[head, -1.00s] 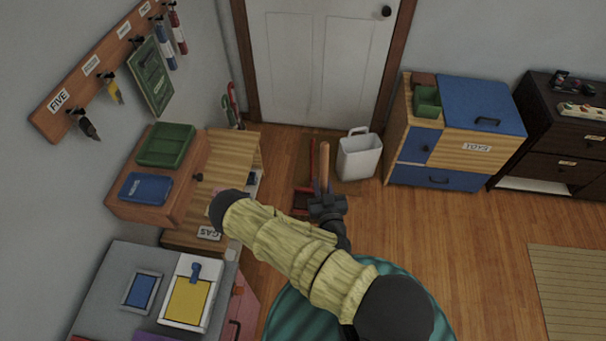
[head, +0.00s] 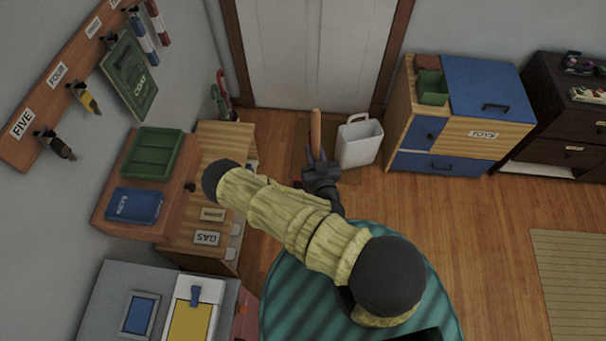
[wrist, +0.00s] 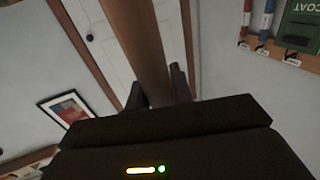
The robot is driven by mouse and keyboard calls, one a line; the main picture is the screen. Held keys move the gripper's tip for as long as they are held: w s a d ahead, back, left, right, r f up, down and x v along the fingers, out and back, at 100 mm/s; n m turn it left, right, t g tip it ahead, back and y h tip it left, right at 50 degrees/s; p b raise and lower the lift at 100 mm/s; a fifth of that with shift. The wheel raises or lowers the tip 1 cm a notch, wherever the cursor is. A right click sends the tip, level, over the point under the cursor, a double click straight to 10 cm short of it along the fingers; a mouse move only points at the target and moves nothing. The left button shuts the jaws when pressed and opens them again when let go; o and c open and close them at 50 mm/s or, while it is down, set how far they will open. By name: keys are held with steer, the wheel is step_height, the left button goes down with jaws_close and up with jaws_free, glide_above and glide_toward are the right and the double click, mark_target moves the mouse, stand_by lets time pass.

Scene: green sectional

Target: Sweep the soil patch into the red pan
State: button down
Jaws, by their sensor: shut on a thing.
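My gripper (head: 316,158) is shut on a wooden handle (head: 316,128), which stands up out of the jaws in front of the door. In the wrist view the handle (wrist: 146,45) runs between the two dark fingers. The lower end of the held tool is hidden behind my gripper and arm. Only a small red bit (head: 297,184), perhaps the red pan, shows left of my gripper. A darker brown area (head: 303,135) lies on the floor by the door; I cannot tell whether it is the soil patch or a mat.
A wooden shelf unit (head: 212,150) is at the left, and a wood-and-blue toy chest (head: 470,120) at the right. The wooden floor (head: 450,220) is open at the right, up to a beige rug (head: 570,275).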

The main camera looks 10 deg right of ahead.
stand_by(0.4)
steer(key=w+f+m+h+b, duration=0.1)
steer(key=w+f+b, duration=0.4)
steer(key=f+b, duration=1.1)
steer(key=w+f+m+h+b, duration=0.1)
steer(key=w+f+h+b, duration=0.2)
steer(key=f+b, duration=1.3)
steer(key=w+f+m+t+h+b, duration=0.1)
steer(key=w+f+b, duration=0.8)
steer(key=b, duration=2.5)
step_height(320, 180, down, 7)
steer(key=shift+d+r+m+h+b, duration=0.1)
steer(key=shift+d+m+h+b, duration=0.25)
steer(key=shift+h, duration=0.25)
steer(key=shift+r, duration=0.15)
step_height(320, 180, down, 7)
steer(key=b, duration=0.4)
steer(key=shift+s, duration=0.1)
